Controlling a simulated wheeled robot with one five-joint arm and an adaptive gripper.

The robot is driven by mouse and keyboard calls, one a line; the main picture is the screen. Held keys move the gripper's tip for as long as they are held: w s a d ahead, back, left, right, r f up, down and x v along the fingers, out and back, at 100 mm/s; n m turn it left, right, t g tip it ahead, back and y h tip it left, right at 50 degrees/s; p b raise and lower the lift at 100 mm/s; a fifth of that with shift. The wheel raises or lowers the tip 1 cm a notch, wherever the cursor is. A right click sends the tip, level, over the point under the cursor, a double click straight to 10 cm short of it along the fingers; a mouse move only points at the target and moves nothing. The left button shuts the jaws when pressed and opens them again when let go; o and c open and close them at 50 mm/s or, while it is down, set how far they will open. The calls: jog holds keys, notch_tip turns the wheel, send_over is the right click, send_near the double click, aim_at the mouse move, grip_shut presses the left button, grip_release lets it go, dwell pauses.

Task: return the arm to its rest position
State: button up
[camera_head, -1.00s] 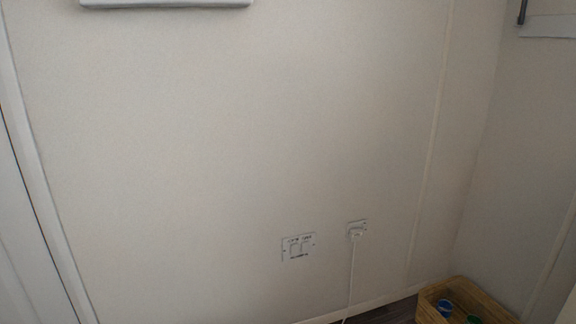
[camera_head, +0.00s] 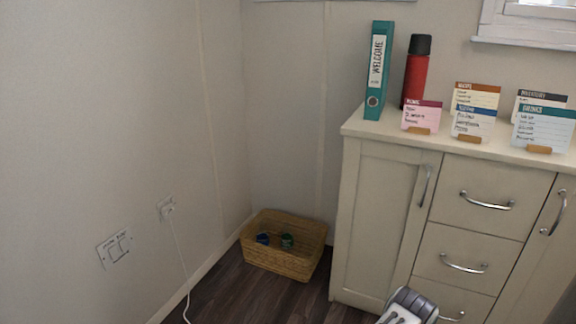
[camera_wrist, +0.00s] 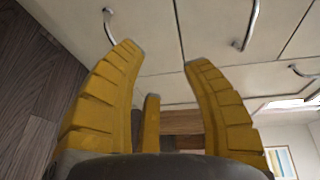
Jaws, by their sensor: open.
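My gripper (camera_wrist: 160,58) shows in the wrist view with its yellow ribbed fingers spread apart and nothing between them. Beyond the fingertips is the pale cabinet front with its metal handles. In the head view, a grey and white part of my arm (camera_head: 408,306) shows at the bottom edge, in front of the cabinet's lower drawers. The rest of my arm and my fingers are out of the head view.
A cream cabinet (camera_head: 385,215) stands at the right, with a teal binder (camera_head: 377,70), a red bottle (camera_head: 416,75) and several cards on top. A wicker basket (camera_head: 283,262) sits in the corner. A white cord (camera_head: 182,255) hangs from a wall socket (camera_head: 167,207).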

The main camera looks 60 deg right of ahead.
jog(key=w+d+r+n+t+y+p, duration=0.1)
jog(key=w+d+r+n+t+p, duration=0.3)
jog(key=w+r, duration=0.85)
jog(key=w+r+n+t+y+p, duration=0.25)
jog(key=w+r+n+p, duration=0.35)
jog(key=w+r, duration=0.7)
jog(key=w+a+r+n+t+y+p, duration=0.2)
jog(key=w+a+r+n+p, duration=0.25)
jog(key=w+a+r, duration=0.45)
jog(key=w+a+r+n+t+y+p, duration=0.2)
jog(key=w+a+r+n+p, duration=0.35)
jog(key=w+r, duration=0.6)
jog(key=w+a+r+n+y+p, duration=0.1)
jog(key=a+r+n+y+p, duration=0.2)
jog(key=a+r, duration=0.5)
jog(key=w+a+r+n+y+p, duration=0.15)
jog(key=a+r+p, duration=0.3)
jog(key=a, duration=0.65)
jog(key=a+r+n+y+p, duration=0.1)
jog(key=a+r+n+p, duration=0.4)
jog(key=a, duration=0.5)
jog(key=s+a+r+n+g+y+p, duration=0.1)
jog(key=s+a+r+n+p, duration=0.3)
jog(key=s+a, duration=0.4)
jog(key=s+a+r+n+g+y+p, duration=0.2)
jog(key=s+a+r+n+p, duration=0.2)
jog(key=s+a+r, duration=0.3)
jog(key=shift+s+a+r+p, duration=0.25)
jog(key=shift+s+a+p, duration=0.15)
jog(key=shift+s+a, duration=0.55)
